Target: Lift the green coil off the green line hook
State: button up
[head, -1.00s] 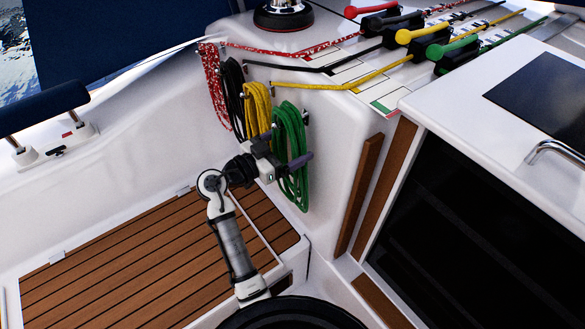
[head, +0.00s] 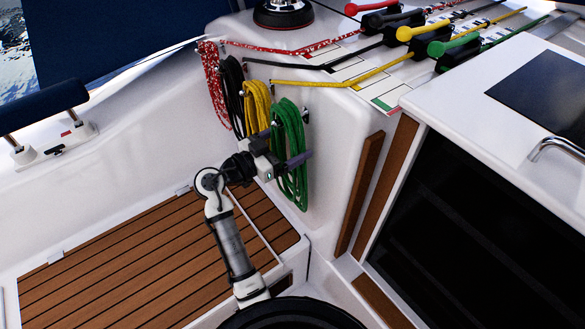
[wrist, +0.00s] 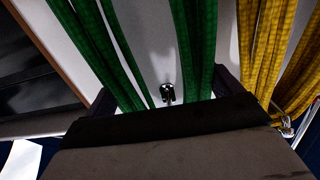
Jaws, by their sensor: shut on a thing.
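The green coil (head: 290,130) hangs in long loops on the white wall, at the right end of the row of coils. It also shows as strands at the top of the wrist view (wrist: 195,45). My gripper (head: 282,148) is shut on the green coil, with a finger on each side of its strands. In the wrist view, a small metal hook (wrist: 167,92) shows between the green strands. I take it for the green line hook. Whether the coil's top loop still rests on it cannot be told.
The yellow coil (head: 257,107) hangs close to the left, then the black (head: 234,95) and red-white (head: 213,85) coils. A wooden strip (head: 360,190) and dark-fronted white cabinet (head: 450,210) stand right. Open room lies above the slatted wooden seat (head: 150,255).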

jog(key=shift+a+r, duration=0.1)
jog(key=shift+r, duration=0.05)
jog(key=b+v, duration=0.2)
jog(key=v, duration=0.5)
dwell(0.9)
jog(key=shift+s, duration=0.1)
jog(key=b+v, duration=0.1)
jog(key=v, duration=0.6)
dwell(0.9)
